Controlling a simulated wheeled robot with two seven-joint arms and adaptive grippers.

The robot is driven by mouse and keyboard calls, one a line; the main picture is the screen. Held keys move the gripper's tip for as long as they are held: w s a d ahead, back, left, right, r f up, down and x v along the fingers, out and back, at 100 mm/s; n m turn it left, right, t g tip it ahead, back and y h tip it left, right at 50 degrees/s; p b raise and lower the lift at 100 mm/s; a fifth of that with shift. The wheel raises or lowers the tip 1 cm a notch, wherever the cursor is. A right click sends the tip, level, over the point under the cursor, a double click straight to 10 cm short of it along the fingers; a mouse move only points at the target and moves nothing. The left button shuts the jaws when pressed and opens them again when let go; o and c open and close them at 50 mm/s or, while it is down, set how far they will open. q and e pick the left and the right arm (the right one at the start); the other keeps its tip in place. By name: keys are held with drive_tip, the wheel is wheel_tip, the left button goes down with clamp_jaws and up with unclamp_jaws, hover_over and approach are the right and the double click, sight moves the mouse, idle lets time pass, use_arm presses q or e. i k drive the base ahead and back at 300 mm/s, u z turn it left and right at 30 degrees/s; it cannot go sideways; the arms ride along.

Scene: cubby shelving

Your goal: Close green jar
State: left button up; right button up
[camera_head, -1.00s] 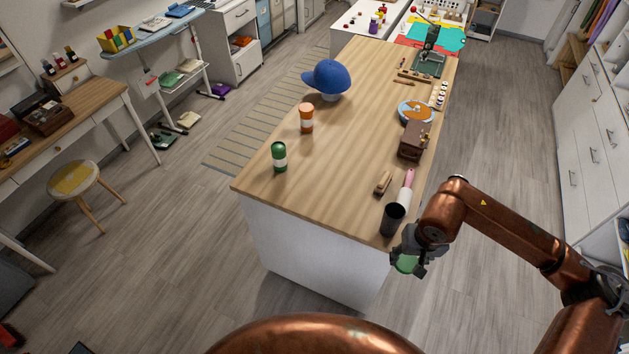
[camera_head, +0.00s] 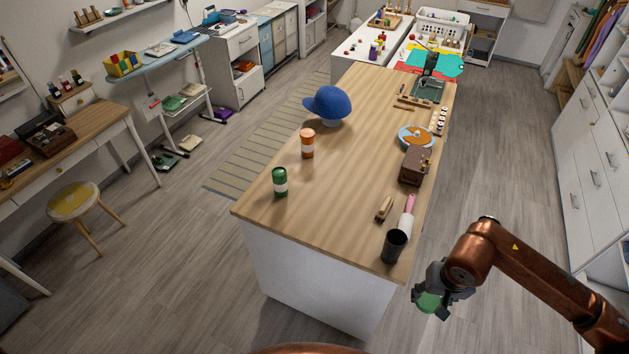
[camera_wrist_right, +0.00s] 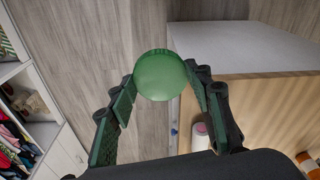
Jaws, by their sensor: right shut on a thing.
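The green jar (camera_head: 280,182), with a pale label band, stands upright near the left front edge of the wood-topped counter (camera_head: 335,205) in the head view. Its top looks dark green; I cannot tell its opening clearly. My right gripper (camera_head: 434,301) is off the counter's right front corner, over the floor and well apart from the jar. It is shut on a round green lid (camera_wrist_right: 160,75), which sits between the fingertips in the wrist view. My left gripper is out of view.
An orange jar (camera_head: 307,143) and a blue cap (camera_head: 327,102) stand behind the green jar. A black cup (camera_head: 394,246), a brush (camera_head: 384,208) and a brown box (camera_head: 414,166) line the counter's right side. The counter's middle is clear.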

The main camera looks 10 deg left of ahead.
sight(280, 183)
drive_tip(key=z, duration=0.05)
drive_tip(key=i, duration=1)
drive_tip(key=u, duration=0.75)
